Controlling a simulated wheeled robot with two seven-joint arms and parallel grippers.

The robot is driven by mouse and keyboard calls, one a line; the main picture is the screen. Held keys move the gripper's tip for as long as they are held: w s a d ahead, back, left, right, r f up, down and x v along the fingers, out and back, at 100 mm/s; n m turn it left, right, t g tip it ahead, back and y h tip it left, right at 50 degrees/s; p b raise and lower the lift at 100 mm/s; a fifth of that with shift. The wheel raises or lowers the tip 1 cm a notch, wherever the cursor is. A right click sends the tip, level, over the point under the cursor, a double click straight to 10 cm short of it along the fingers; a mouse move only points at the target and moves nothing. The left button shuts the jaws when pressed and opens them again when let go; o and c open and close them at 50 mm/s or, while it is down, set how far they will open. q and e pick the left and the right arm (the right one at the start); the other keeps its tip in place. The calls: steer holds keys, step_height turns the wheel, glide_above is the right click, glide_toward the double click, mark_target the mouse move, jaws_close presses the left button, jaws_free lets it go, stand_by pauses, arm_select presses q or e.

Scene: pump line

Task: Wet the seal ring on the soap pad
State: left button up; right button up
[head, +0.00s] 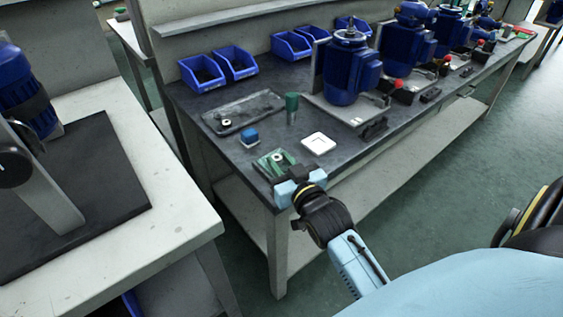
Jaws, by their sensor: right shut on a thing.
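My right gripper (281,166) is low over the near left corner of the dark bench, at a small green tray (262,166). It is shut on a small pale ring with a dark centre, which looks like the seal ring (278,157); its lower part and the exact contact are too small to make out. A blue pad (249,133) in a small pale holder, likely the soap pad, sits just behind and left of the green tray, apart from the gripper. My left gripper is not in view.
A white square dish (319,143) and a green cup (291,108) stand nearby. A dark tray (243,112) lies behind the blue pad. Blue bins (202,74) line the back. A blue pump (348,72) stands to the right. A pale table (165,235) is at left.

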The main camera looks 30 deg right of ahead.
steer(key=shift+f, duration=0.15)
stand_by(0.3)
steer(key=shift+r+p, duration=0.75)
steer(key=shift+p, duration=0.1)
steer(key=shift+r+p, duration=0.55)
steer(key=shift+p, duration=0.05)
steer(key=shift+r+p, duration=0.65)
steer(key=shift+p, duration=0.1)
steer(key=shift+r+p, duration=0.5)
steer(key=shift+p, duration=0.15)
steer(key=shift+r+p, duration=0.55)
steer(key=shift+p, duration=0.05)
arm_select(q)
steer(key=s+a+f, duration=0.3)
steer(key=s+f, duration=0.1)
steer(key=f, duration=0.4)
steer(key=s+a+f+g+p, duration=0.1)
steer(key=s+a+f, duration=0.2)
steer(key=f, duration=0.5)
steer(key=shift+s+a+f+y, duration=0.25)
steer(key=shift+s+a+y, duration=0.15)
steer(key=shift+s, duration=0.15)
arm_select(e)
steer(key=shift+r, duration=0.6)
